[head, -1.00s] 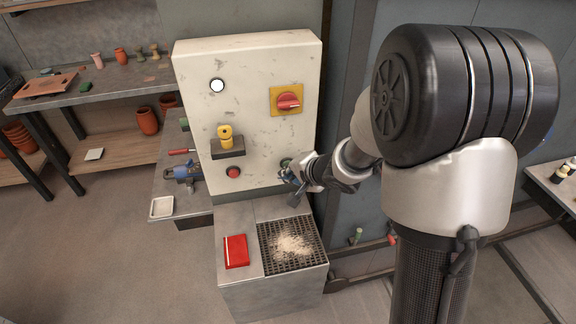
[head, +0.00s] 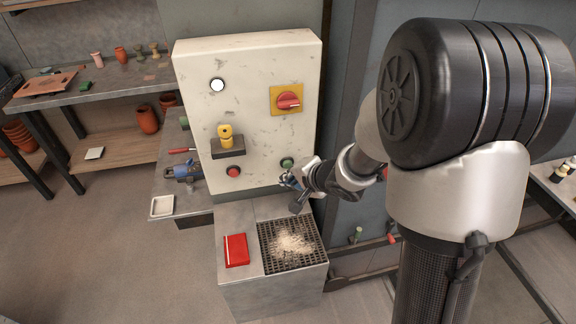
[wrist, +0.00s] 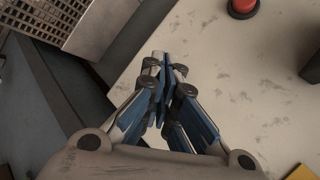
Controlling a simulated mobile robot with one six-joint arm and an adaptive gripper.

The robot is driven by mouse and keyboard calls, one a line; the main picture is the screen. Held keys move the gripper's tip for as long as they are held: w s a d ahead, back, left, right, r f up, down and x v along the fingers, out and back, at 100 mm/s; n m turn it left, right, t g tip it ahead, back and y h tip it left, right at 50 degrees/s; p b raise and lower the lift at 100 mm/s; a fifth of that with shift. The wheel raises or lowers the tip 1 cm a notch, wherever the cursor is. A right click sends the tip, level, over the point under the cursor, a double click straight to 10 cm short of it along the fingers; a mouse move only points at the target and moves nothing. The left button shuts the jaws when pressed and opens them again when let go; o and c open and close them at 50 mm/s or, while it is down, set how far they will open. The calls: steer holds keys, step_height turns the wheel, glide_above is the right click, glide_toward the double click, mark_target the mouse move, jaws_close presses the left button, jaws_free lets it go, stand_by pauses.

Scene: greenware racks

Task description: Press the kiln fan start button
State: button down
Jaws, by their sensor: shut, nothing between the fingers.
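The white control panel (head: 255,65) stands upright behind the steel ledge. A green button (head: 287,162) shows on its lower right, and a red button (head: 233,171) on its lower left. The red button is also at the top edge of the wrist view (wrist: 243,7). My gripper (head: 286,181) is shut and empty, just below the green button in the head view. In the wrist view the closed fingertips (wrist: 162,60) are in front of the panel face; the green button is not visible there. I cannot tell the exact gap to the panel.
Above are a white lamp (head: 217,85), a red rotary switch (head: 289,101) on a yellow plate, and a yellow object (head: 225,136) on a small shelf (head: 228,148). Below are a red booklet (head: 236,250) and a grate (head: 275,263) with pale debris. A side bench stands left.

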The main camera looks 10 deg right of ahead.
steer(key=shift+s, duration=2.45)
steer(key=s+d+r+n+h, duration=0.55)
steer(key=s+d+r, duration=0.2)
steer(key=r, duration=0.35)
steer(key=s+a+r+n+g+y, duration=0.1)
steer(key=s+a+n+g, duration=0.1)
steer(key=s, duration=0.7)
steer(key=s+a+r+n+g, duration=0.2)
steer(key=s+a+n, duration=0.1)
steer(key=s, duration=0.6)
steer(key=shift+a+y, duration=0.35)
steer(key=shift+a, duration=0.45)
